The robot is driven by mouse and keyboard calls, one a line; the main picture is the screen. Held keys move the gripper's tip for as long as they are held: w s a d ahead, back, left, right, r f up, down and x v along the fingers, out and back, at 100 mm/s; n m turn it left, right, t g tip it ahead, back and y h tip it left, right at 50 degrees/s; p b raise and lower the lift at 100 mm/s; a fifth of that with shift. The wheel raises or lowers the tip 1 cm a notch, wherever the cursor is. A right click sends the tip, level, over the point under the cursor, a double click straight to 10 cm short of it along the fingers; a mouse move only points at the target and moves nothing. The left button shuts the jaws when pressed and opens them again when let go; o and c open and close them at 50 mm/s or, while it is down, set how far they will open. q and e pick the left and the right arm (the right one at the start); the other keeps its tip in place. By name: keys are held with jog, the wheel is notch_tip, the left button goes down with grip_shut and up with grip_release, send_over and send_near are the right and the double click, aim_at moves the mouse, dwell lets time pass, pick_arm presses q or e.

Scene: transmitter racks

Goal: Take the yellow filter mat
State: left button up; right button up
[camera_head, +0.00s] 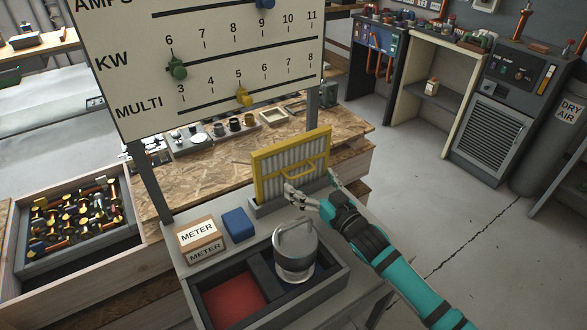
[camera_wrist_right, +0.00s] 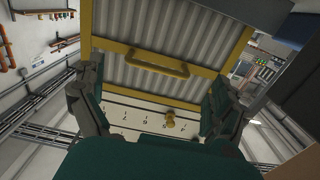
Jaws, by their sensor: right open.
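The yellow filter mat (camera_head: 290,163) has a yellow frame, pale pleats and a yellow handle (camera_head: 312,168). It stands upright in a grey holder (camera_head: 262,208) on the grey bench. My right gripper (camera_head: 312,187) is open beside the mat's handle side, its fingers spread below the handle. In the right wrist view the mat (camera_wrist_right: 165,30) fills the upper middle, with the handle (camera_wrist_right: 146,60) ahead between the open fingers (camera_wrist_right: 155,88). I see no finger closed on it; exact contact cannot be told. My left gripper is not in view.
A metal canister (camera_head: 294,255) with a handle stands in a dark tray (camera_head: 338,281) in front. METER boxes (camera_head: 200,240) and a blue block (camera_head: 238,224) are left of it. A scale board (camera_head: 205,60) on posts rises behind. Open floor (camera_head: 440,190) lies right.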

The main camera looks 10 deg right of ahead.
aim_at(301, 172)
jog(key=x, duration=0.4)
jog(key=shift+w, duration=0.3)
jog(key=shift+r, duration=0.1)
jog(key=c, duration=1.6)
